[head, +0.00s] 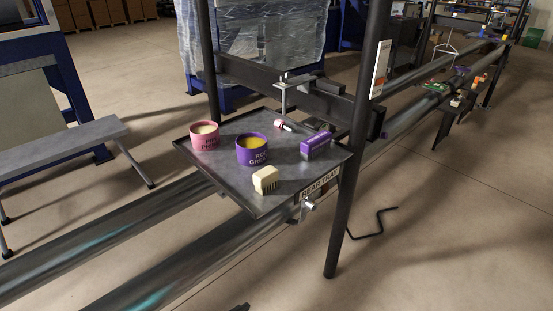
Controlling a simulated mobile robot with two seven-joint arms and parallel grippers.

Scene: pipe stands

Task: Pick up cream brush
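The cream brush (265,180) is a small cream block with dark bristles on its lower front side. It sits near the front corner of the grey metal tray (212,172), which is labelled "REAR TRAY". It stands apart from the purple tub behind it, and nothing covers it. Neither of my grippers can be made out in the head view. A small dark shape shows at the bottom edge, too cut off to identify.
The tray also holds a pink tub (204,135), a purple tub (252,151), a purple box (316,146) and a pink-ended item (280,125). A dark post (350,170) rises at the tray's right. Long pipes (150,290) run below. A bent black rod (378,225) lies on the floor.

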